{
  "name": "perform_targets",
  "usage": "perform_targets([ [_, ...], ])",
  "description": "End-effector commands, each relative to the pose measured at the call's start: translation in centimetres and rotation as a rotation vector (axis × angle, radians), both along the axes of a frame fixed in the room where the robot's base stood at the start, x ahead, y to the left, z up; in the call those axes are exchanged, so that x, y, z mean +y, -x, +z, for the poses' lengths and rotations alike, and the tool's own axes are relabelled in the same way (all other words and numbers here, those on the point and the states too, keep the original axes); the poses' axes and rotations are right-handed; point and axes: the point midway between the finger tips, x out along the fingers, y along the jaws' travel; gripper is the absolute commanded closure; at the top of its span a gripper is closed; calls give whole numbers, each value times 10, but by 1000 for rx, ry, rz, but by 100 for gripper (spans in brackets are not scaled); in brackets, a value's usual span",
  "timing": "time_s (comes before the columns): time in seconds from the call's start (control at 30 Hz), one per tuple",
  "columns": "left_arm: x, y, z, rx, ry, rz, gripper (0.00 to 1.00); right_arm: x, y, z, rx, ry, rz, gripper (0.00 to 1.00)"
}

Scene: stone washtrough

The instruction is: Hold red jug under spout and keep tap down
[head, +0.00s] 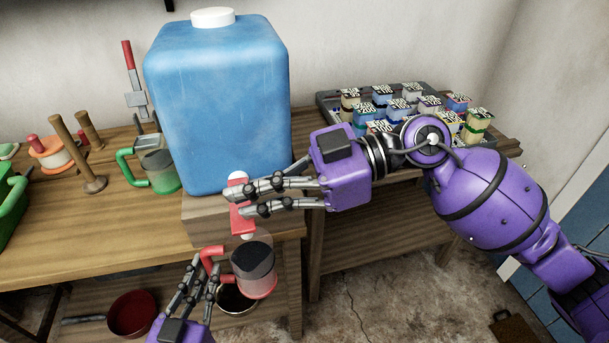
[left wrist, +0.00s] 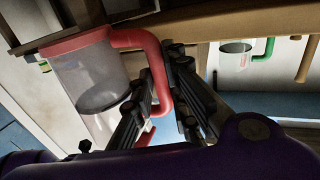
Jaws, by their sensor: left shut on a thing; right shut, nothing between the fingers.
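The red jug (head: 254,284), clear-walled with a red base and handle, hangs in front of the bench edge, just below the white spout (head: 248,236). My left gripper (head: 208,268) is shut on its red handle; the handle also shows between the fingers in the left wrist view (left wrist: 152,62). The jug body (left wrist: 92,72) looks tilted there. The inside looks dark grey; I cannot tell whether it holds water. The red tap (head: 240,220) is on the front of the blue water container (head: 220,110). My right gripper (head: 238,201) is shut and empty, its fingers across the tap, partly hiding it.
A green-handled jug (head: 160,170) and wooden pegs (head: 80,150) stand on the bench at left. A red pan (head: 132,314) and a pot (head: 232,302) are below.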

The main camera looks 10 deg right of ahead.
Motion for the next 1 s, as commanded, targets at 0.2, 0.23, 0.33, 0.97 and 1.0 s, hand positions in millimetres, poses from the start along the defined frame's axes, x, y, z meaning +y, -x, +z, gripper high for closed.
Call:
perform_targets([
  [0.2, 0, 0, 2, -4, 3, 0, 100, -45, 3, 16, 4, 5, -6, 100],
  [0.23, 0, 0, 2, -4, 3, 0, 100, -51, 4, 18, 2, 4, -5, 100],
  [0.33, 0, 0, 2, -4, 3, 0, 100, -69, 5, 22, 3, 2, -4, 100],
  [0.97, 0, 0, 2, -4, 3, 0, 100, -97, 7, 30, -1, 0, 0, 100],
  [1.0, 0, 0, 2, -4, 3, 0, 100, -97, 7, 30, -1, 0, -1, 100],
])
